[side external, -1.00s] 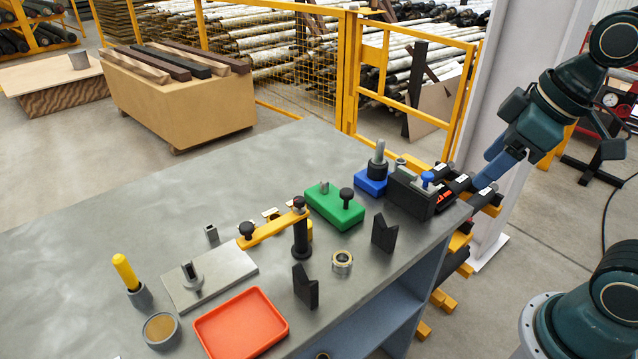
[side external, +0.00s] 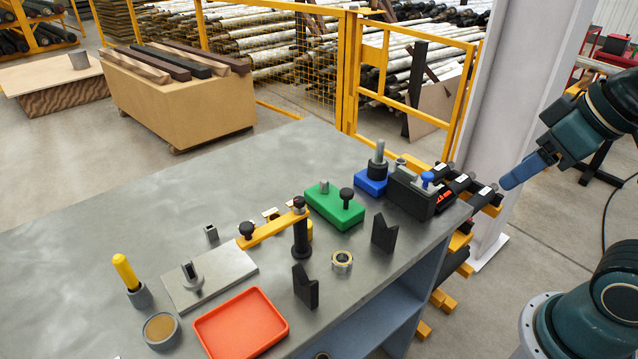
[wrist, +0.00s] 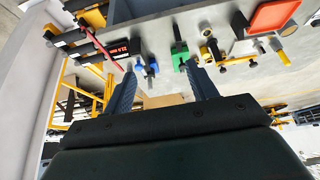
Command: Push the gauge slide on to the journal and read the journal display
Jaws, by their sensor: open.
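A dark block with a blue knob (side external: 410,192) sits at the table's right corner, with red marks on its right side. A lit red display (wrist: 119,48) shows in the wrist view; its digits are too small to read surely. Beside the block is a blue base with a grey post (side external: 373,180). I cannot tell for sure which part is the gauge slide or which is the journal. My gripper (side external: 512,181), with blue fingers, is beyond the table's right corner, apart from everything. In the wrist view my gripper (wrist: 161,68) is open and empty.
A green block (side external: 334,208), a yellow arm on a black post (side external: 272,228), black V-shaped stands (side external: 384,234), a ring (side external: 342,261) and a red tray (side external: 241,325) are on the table. Dark rods on a yellow rack (side external: 484,193) lie beyond the corner. The table's left rear is clear.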

